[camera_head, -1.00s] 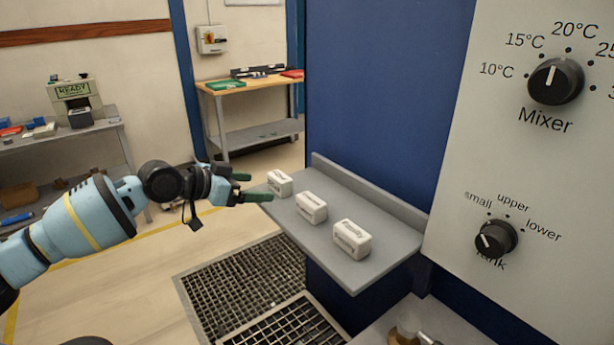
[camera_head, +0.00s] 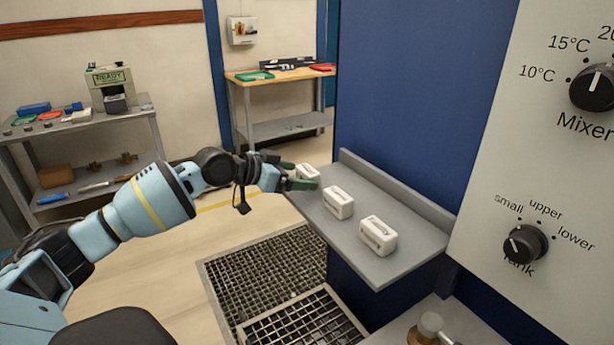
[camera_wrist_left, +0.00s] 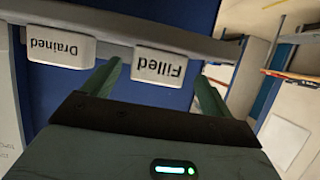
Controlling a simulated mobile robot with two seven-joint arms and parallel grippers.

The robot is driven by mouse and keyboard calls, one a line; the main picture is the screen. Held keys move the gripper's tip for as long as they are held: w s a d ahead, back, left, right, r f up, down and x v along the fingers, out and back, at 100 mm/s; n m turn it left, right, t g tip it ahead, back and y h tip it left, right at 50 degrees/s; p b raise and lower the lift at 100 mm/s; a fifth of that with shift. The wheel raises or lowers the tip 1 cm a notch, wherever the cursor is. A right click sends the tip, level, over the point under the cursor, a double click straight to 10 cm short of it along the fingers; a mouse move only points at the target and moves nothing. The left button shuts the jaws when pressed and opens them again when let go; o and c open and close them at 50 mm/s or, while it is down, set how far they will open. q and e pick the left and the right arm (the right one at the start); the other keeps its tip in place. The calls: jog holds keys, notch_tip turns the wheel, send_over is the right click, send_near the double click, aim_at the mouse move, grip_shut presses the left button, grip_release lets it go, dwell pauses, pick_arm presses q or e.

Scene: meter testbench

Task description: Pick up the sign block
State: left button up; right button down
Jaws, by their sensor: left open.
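Three white sign blocks stand in a row on a grey shelf (camera_head: 402,258). The far block (camera_head: 309,173) is partly hidden by my left gripper (camera_head: 299,176), whose green fingers are open around or just in front of it. The middle block (camera_head: 338,202) and near block (camera_head: 378,235) are clear of it. In the left wrist view, a block reading "Filled" (camera_wrist_left: 158,66) appears upside down between the spread fingers of the left gripper (camera_wrist_left: 158,85). A "Drained" block (camera_wrist_left: 61,49) is left of the left finger. Nothing is held. My right gripper is out of view.
A raised lip backs the shelf against a blue wall (camera_head: 420,90). A grey panel with Mixer and Tank knobs (camera_head: 525,244) stands on the right. A floor grate (camera_head: 270,280) lies below. Benches with tools (camera_head: 85,135) are at the back left.

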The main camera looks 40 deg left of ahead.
aim_at(302, 175)
pick_arm(q)
jog(key=shift+x, duration=1.8)
jog(key=shift+d+r, duration=0.15)
jog(key=shift+c, duration=0.4)
jog(key=c, duration=1)
